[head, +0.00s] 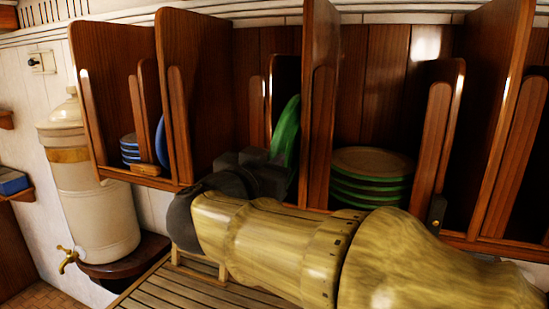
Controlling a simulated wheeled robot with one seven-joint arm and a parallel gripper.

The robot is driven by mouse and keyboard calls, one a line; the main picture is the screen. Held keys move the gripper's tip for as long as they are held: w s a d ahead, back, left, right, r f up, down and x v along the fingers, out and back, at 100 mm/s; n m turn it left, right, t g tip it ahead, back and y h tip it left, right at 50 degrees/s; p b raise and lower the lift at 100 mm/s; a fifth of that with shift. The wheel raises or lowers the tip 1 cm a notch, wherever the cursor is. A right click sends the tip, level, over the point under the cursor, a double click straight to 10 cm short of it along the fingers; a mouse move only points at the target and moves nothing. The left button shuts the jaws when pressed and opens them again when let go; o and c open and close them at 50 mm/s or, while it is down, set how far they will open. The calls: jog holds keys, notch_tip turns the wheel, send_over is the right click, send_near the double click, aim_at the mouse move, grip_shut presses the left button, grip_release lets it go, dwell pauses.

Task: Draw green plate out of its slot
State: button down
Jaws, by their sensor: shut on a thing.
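A green plate (287,130) stands on edge in a narrow slot of the wooden rack (319,100), just left of a tall divider. My gripper (268,168) is at the front of that slot, shut on the plate's lower front part. My arm and gripper hide the plate's lower edge and the slot's floor. The fingertips are dark and hard to make out.
A stack of several green-rimmed plates (372,163) lies flat in the compartment to the right. Blue dishes (130,148) sit in the left compartment. Upright wooden dividers flank the slot closely. A cream urn with a brass tap (95,190) stands at left. A slatted wooden surface (185,290) lies below.

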jog(key=v, duration=1.7)
jog(key=shift+s, duration=0.3)
dwell(1.3)
